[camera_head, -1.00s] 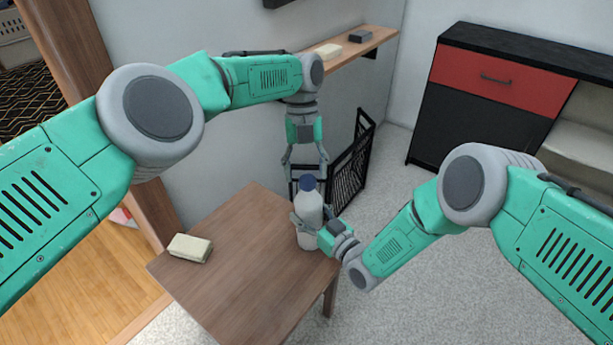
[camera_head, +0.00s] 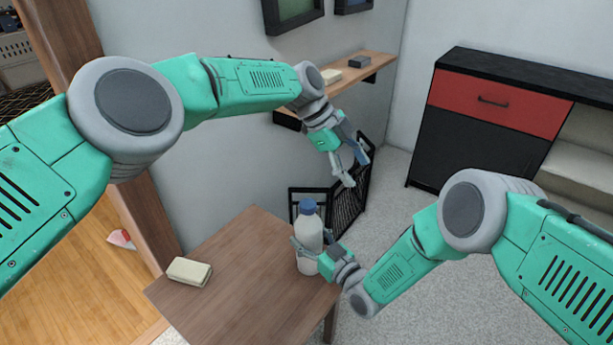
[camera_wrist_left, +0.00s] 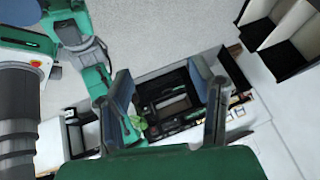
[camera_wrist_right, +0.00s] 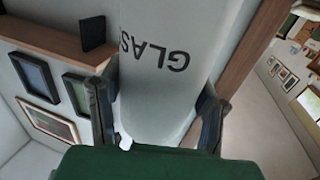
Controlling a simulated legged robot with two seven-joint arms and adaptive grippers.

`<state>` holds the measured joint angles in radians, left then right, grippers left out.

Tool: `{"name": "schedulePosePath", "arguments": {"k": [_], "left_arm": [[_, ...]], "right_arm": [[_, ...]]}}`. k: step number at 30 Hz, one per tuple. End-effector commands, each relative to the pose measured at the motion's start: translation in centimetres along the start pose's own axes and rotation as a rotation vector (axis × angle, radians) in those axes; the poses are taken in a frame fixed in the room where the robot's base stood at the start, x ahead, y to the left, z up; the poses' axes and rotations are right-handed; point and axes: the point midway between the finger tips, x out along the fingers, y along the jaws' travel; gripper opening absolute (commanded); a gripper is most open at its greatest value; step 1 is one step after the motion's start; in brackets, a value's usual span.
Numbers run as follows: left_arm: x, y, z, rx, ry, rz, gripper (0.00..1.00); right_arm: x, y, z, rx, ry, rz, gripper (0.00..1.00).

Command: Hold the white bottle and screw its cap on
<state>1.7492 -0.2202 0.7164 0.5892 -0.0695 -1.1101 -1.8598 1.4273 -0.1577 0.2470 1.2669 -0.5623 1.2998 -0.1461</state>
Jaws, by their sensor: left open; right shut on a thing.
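The white bottle (camera_head: 309,231) stands upright at the right edge of the wooden table. Its blue cap (camera_head: 307,206) sits on top; I cannot tell how tight it is. My right gripper (camera_head: 308,244) is shut around the bottle's body from the right. In the right wrist view the bottle (camera_wrist_right: 160,85) fills the space between the fingers, with dark letters on it. My left gripper (camera_head: 356,171) is open and empty, above and to the right of the cap, clear of it. Its spread fingers also show in the left wrist view (camera_wrist_left: 163,92).
The wooden table (camera_head: 235,290) carries a pale yellow block (camera_head: 190,271) at its left. Behind are a black wire rack (camera_head: 350,205) and a wall shelf (camera_head: 370,68) with small blocks. A red-and-black cabinet (camera_head: 485,130) stands at the back right. The table's middle is clear.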

Motion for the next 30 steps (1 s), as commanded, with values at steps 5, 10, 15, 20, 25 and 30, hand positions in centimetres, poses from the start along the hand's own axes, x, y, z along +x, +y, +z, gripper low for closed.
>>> {"name": "schedulePosePath", "arguments": {"k": [5, 10, 15, 20, 25, 30], "left_arm": [[-1.3, -5.7, -3.1, -0.528, 0.210, -0.249, 0.50], [-3.9, -10.5, -4.1, -1.082, 0.477, -0.409, 0.50], [-7.0, -14.2, -3.1, -1.656, 0.790, -0.490, 0.50], [-9.6, -15.9, -0.5, -2.200, 1.123, -0.495, 0.50], [-11.0, -15.7, 3.2, 2.693, -1.477, 0.428, 0.50], [-11.1, -13.2, 6.8, 2.086, -1.257, 0.218, 0.50]], "right_arm": [[0.1, 0.0, -0.1, -0.001, 0.002, 0.000, 0.00], [0.1, 0.0, -0.1, -0.001, 0.002, 0.000, 0.00], [0.1, 0.0, -0.1, -0.001, 0.002, 0.000, 0.00], [0.1, 0.0, -0.1, -0.001, 0.002, 0.000, 0.00], [0.1, 0.0, -0.1, -0.001, 0.002, 0.000, 0.00], [0.1, 0.0, -0.1, -0.001, 0.002, 0.000, 0.00]]}}
